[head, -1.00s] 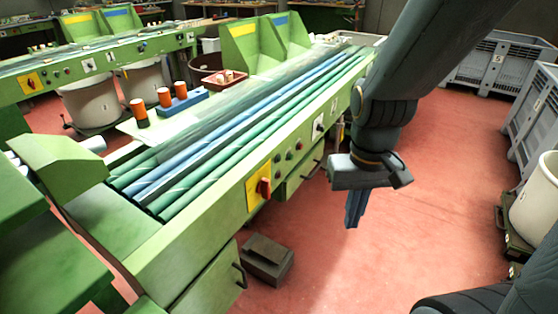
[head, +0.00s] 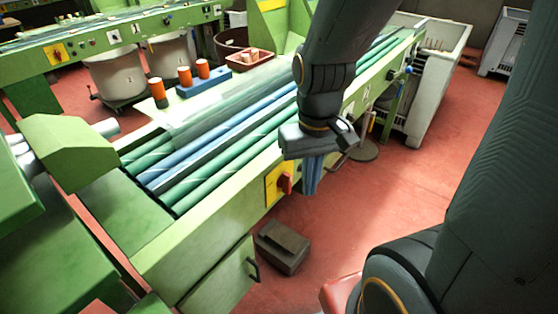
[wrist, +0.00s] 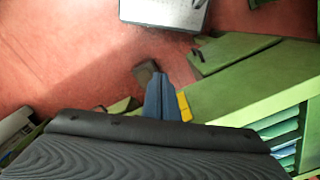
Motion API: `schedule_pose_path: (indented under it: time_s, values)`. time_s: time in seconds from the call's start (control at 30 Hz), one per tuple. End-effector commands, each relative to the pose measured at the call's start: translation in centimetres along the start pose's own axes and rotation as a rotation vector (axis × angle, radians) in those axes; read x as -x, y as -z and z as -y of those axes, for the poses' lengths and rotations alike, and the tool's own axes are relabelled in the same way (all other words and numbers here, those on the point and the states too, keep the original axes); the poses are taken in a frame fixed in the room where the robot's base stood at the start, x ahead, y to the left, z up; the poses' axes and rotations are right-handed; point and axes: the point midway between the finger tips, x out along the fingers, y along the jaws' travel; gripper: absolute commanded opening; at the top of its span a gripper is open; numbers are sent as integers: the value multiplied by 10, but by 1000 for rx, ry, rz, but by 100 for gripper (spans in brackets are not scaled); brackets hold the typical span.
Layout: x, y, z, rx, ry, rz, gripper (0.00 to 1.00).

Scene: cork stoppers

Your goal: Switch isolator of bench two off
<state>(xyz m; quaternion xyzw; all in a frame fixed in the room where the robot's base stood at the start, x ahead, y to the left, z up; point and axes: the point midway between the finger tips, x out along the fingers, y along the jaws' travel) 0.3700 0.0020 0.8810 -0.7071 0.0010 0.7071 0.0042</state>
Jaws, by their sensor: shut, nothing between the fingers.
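The near green bench (head: 215,222) has a yellow isolator plate (head: 272,190) with a red rotary switch (head: 286,184) on its front face. The exact angle of the switch handle is hard to tell. My gripper (head: 312,190) points down in front of the bench, just right of the switch, with its blue fingers shut and empty. In the wrist view the fingers (wrist: 163,105) overlap the yellow plate (wrist: 184,106), and the red switch is hidden. A second isolator (head: 57,53) sits on the far bench at left.
A dark box (head: 283,245) lies on the floor below the near bench's front. An open drawer or door handle (head: 253,270) sticks out nearby. A grey crate (head: 430,105) stands at the bench's far end. Red floor to the right is mostly clear.

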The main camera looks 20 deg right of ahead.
Motion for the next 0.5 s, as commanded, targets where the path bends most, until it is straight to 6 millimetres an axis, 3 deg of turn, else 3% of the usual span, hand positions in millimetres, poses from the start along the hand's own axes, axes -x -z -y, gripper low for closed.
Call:
schedule_pose_path:
  time_s: [0.3,0.37,0.5]
  values:
    - [1,2,-1,-10,1,1,0]
    - [3,9,-3,-47,5,8,0]
    - [15,46,-14,-264,29,52,0]
